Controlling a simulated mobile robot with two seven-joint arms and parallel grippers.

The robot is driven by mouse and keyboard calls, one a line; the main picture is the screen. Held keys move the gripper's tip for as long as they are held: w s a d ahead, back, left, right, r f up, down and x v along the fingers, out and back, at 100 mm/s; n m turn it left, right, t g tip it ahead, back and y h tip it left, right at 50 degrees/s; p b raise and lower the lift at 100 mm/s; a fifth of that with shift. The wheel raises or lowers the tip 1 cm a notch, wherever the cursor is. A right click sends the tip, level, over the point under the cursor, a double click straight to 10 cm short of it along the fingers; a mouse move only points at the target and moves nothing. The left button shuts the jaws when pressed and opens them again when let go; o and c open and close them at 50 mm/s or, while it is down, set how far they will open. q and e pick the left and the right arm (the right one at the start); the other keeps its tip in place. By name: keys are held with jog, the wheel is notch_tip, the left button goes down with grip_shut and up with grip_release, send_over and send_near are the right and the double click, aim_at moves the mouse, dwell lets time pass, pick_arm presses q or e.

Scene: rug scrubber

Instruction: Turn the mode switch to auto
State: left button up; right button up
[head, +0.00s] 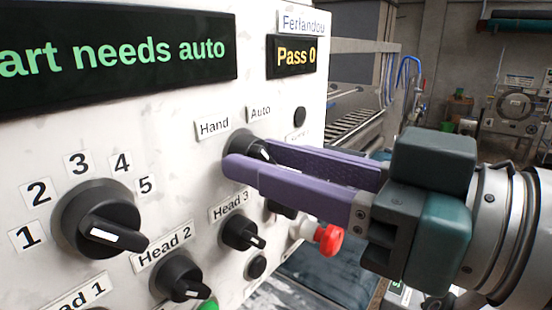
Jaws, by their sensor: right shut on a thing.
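The mode switch (240,142) is a black rotary knob on the white control panel, below the labels "Hand" (214,126) and "Auto" (260,112). My right gripper (250,163) comes in from the right, with its purple fingers on either side of the knob's grip, shut on it. The near finger hides part of the knob. A white pointer mark shows between the fingers, but which label it points to is hard to tell. The display (120,50) reads "art needs auto", its left part cut off. My left gripper is not in view.
A large numbered dial (80,235) is at lower left. Smaller knobs, labelled Head 2 (180,278) and Head 3 (240,233), sit below the switch. A red button (328,238) sticks out under my gripper. A "Pass 0" display (293,57) is above. A roller conveyor (350,122) lies behind.

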grip_shut()
jog(key=shift+m, duration=0.3)
jog(key=m, duration=1.1)
jog(key=shift+r, duration=0.15)
jog(key=shift+m+p, duration=0.4)
jog(key=shift+m, duration=1.8)
